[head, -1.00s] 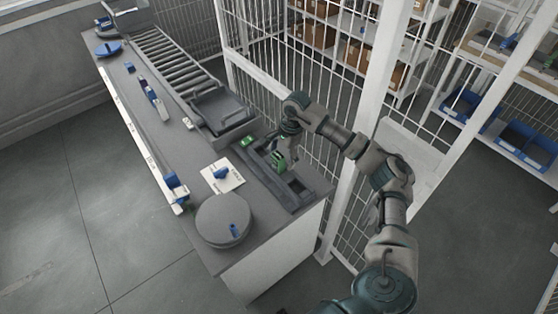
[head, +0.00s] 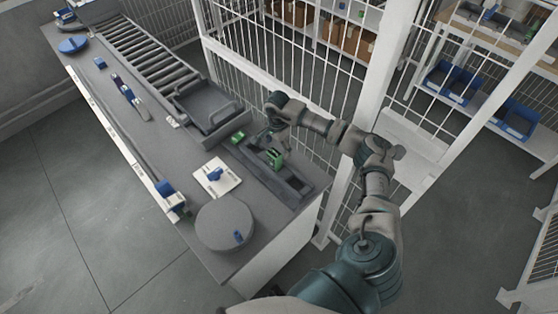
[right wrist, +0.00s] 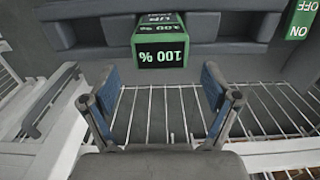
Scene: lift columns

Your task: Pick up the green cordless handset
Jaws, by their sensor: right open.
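The green handset (head: 275,158) stands in a dark long holder (head: 300,190) at the near right part of the grey counter. In the right wrist view, the green block (right wrist: 160,45) has a black face reading "100 %" and sits in a dark frame, ahead of the fingers. My right gripper (head: 262,138) is beside the handset, on its far left side in the head view. In the right wrist view its two blue-padded fingers (right wrist: 160,78) are spread with nothing between them. My left gripper is not in view.
A white card (head: 217,178) with a blue item and a grey round disc (head: 225,226) are nearby. A roller conveyor (head: 145,55) ends in a grey tray (head: 208,105). White mesh fencing (head: 320,80) stands close behind.

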